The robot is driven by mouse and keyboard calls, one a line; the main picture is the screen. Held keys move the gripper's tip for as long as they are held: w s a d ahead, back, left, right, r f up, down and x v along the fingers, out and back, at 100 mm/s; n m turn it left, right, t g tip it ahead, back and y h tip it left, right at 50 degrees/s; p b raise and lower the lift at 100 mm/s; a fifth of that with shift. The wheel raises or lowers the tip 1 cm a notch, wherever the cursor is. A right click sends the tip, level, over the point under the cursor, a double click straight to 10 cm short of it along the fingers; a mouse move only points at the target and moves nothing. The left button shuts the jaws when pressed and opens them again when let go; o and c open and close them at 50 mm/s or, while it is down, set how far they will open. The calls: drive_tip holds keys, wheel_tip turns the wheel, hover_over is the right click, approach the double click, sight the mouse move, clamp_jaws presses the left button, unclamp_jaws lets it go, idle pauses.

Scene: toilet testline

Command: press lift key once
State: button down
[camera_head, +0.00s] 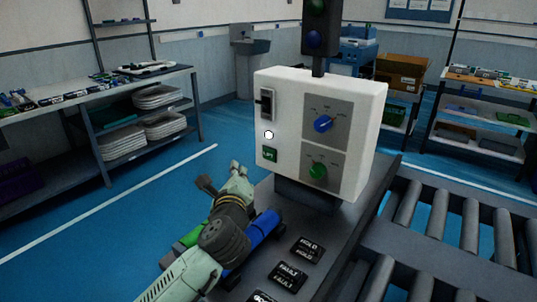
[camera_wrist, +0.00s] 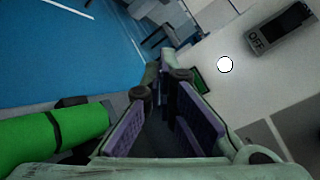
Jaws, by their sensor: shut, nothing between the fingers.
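A white control box (camera_head: 314,126) stands on a dark console. Its left side bears a black switch (camera_head: 267,102), a white round spot (camera_head: 268,135) and a small green key (camera_head: 270,154). I cannot read which key is marked lift. My gripper (camera_head: 237,171) is shut and empty, in front of and left of the box's lower left. In the wrist view, my gripper's fingertips (camera_wrist: 166,68) are beside the green key (camera_wrist: 201,82), which they partly hide. The white spot (camera_wrist: 225,64) and the switch (camera_wrist: 285,26), marked OFF, are to the right. I see no clear contact.
The box also bears a blue knob (camera_head: 323,123) and a green knob (camera_head: 317,171). Black labelled keys, one reading FAULT (camera_head: 288,276), lie on the console. A roller conveyor (camera_head: 450,235) is at right. Shelves (camera_head: 140,110) stand at left, with open blue floor between.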

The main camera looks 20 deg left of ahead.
sight(269, 154)
drive_tip(key=w+d+p, duration=0.1)
drive_tip(key=w+d, duration=0.1)
drive_tip(key=w, duration=0.5)
drive_tip(key=shift+w+d, duration=0.25)
drive_tip(key=shift+d, duration=0.15)
idle(1.1)
drive_tip(key=shift+w+d, duration=0.15)
drive_tip(key=shift+w, duration=0.25)
